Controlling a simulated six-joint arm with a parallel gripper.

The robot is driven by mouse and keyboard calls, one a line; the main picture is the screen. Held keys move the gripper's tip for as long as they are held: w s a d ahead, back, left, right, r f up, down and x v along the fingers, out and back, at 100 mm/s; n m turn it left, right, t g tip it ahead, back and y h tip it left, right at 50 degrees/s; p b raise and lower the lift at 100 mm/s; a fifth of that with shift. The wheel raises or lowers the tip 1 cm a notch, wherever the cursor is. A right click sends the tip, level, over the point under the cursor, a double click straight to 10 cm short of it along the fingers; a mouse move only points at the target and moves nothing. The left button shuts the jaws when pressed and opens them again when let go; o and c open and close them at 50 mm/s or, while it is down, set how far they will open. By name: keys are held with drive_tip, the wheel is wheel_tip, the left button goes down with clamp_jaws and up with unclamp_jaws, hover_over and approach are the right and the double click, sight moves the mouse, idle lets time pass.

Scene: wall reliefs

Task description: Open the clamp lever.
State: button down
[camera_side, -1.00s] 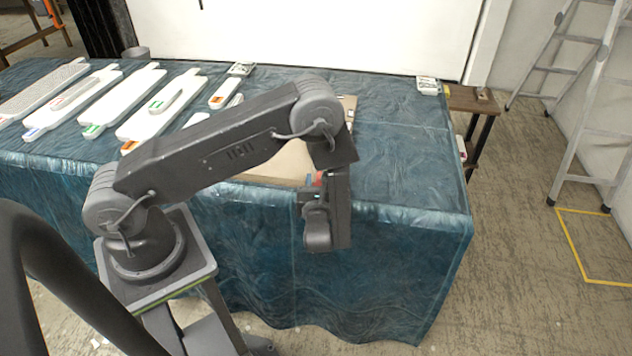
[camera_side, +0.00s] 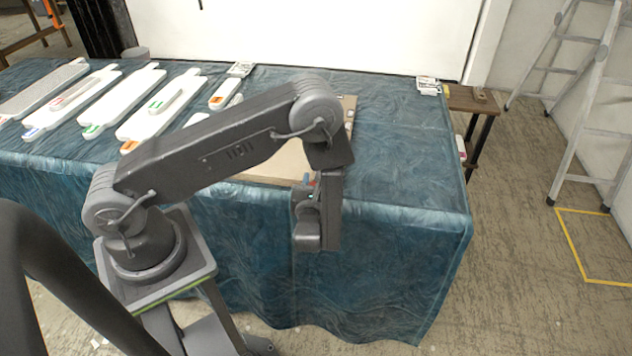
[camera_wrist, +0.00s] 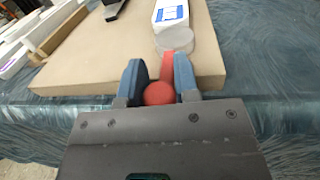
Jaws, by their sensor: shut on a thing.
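The clamp lever is red with a round knob end (camera_wrist: 159,93). In the wrist view it lies between the two blue-grey fingers of my gripper (camera_wrist: 157,82), which is shut on it. The lever's arm runs away from the knob toward a pale round base on the beige board (camera_wrist: 110,50). In the side view my gripper (camera_side: 310,182) is at the front edge of the table, and a little red shows beside it. The rest of the lever is hidden there by my arm.
A white block with a blue label (camera_wrist: 171,12) stands on the board just behind the lever. A dark piece (camera_wrist: 114,8) lies farther left. Several white trowel-like tools (camera_side: 165,105) lie on the blue-covered table (camera_side: 400,150). The table's right part is mostly clear.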

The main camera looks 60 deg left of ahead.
sight(300, 177)
drive_tip(key=shift+s+a+m+t+h, duration=0.35)
drive_tip(key=shift+a+m+t+h, duration=0.25)
drive_tip(key=shift+m+t+h, duration=0.5)
drive_tip(key=shift+s+a+m+t+h, duration=0.4)
drive_tip(key=shift+a+m+t+h, duration=0.4)
drive_tip(key=shift+h, duration=0.5)
drive_tip(key=shift+s+a+m+t+h, duration=0.4)
drive_tip(key=shift+m+t+h, duration=0.3)
drive_tip(key=shift+m+h, duration=0.45)
drive_tip(key=shift+w+h, duration=0.1)
drive_tip(key=shift+h, duration=0.15)
drive_tip(key=c, duration=0.9)
unclamp_jaws()
drive_tip(key=shift+w, duration=0.1)
drive_tip(key=shift+o, duration=0.2)
drive_tip(key=shift+d, duration=0.1)
